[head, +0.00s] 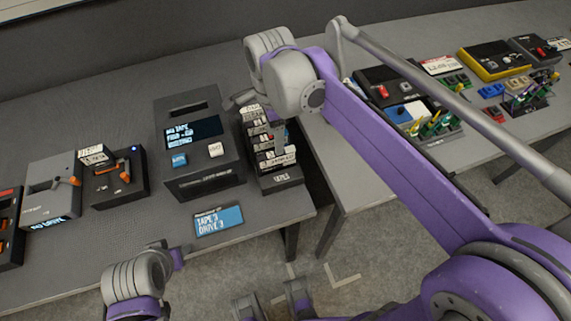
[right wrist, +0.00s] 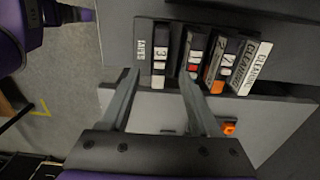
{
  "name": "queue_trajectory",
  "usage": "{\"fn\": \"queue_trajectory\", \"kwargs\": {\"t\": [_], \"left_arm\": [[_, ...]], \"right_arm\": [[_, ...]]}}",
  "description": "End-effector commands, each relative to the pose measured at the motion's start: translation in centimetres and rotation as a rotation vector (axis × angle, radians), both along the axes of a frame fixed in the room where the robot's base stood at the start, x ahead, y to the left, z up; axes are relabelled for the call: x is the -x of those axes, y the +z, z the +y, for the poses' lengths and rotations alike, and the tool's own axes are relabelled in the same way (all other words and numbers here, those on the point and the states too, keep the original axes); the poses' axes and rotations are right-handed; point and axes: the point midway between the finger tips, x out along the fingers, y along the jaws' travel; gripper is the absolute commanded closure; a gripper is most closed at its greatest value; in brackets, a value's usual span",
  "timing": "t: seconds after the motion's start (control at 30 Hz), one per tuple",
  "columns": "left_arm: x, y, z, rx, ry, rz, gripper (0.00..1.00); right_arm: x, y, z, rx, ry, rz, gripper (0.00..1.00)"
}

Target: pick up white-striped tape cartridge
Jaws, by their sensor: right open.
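The white-striped tape cartridge (right wrist: 159,56), a dark one marked 3 with a white band at its lower end, stands in the tape rack at the left end of the row in the right wrist view. My right gripper (right wrist: 158,76) is open, its fingertips on either side of this cartridge in the picture. I cannot tell whether they touch it. In the head view the rack (head: 282,183) stands right of the tape console, and my right wrist hangs over its back, hiding part of it. My left arm shows at the lower left; its gripper cannot be made out.
Cartridges with a red band (right wrist: 193,69) and an orange band (right wrist: 217,87), and a cleaning cartridge (right wrist: 252,62), stand close beside it. The tape console (head: 196,150) is left of the rack. A blue-screened sign (head: 218,220) lies near the table's front edge.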

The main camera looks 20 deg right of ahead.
Motion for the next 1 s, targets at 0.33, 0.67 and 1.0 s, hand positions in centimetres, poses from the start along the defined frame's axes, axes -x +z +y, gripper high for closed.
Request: {"fn": "queue_trajectory", "kwargs": {"t": [0.33,0.67,1.0], "left_arm": [[0.1,-0.6,0.0,0.000,0.000,0.002,0.50],[0.1,-1.0,0.0,0.000,0.000,0.003,0.50],[0.2,-1.1,0.0,0.000,0.000,0.004,0.50]], "right_arm": [[0.0,-4.8,0.0,0.000,-0.001,-0.001,0.38],[0.0,-8.8,-0.2,0.000,-0.001,-0.001,0.38],[0.0,-10.2,-0.2,0.000,0.000,-0.002,0.38]]}}
